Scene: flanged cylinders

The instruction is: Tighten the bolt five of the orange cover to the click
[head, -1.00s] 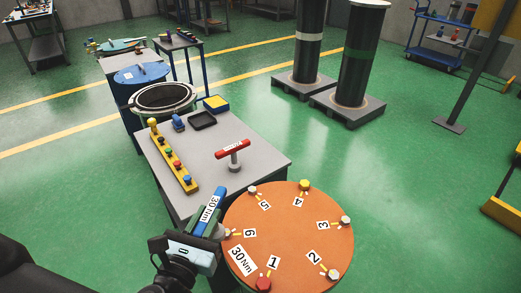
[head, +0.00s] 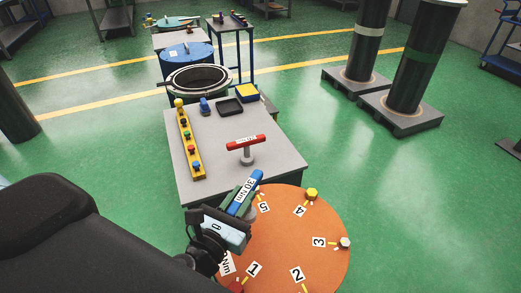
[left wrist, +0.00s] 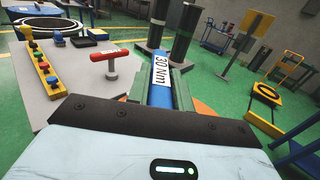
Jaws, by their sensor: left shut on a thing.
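The round orange cover (head: 290,232) lies at the bottom middle of the head view, with numbered labels around its edge. My left gripper (head: 238,203) is shut on a blue tool (head: 247,187) marked 30 Nm, above the cover's upper left edge. The tool also shows upright in the picture in the left wrist view (left wrist: 161,92), between the green jaws. The label 5 (head: 264,207) shows just right of the tool. Bolt five itself is hidden behind the tool and gripper, so I cannot tell whether they touch. My right gripper is not in view.
The yellow bolt four (head: 312,194) and grey bolt three (head: 344,243) stand on the cover. A grey table (head: 215,150) beyond carries a red T-handle tool (head: 246,142), a yellow strip of coloured knobs (head: 190,150) and a black tray (head: 230,107).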

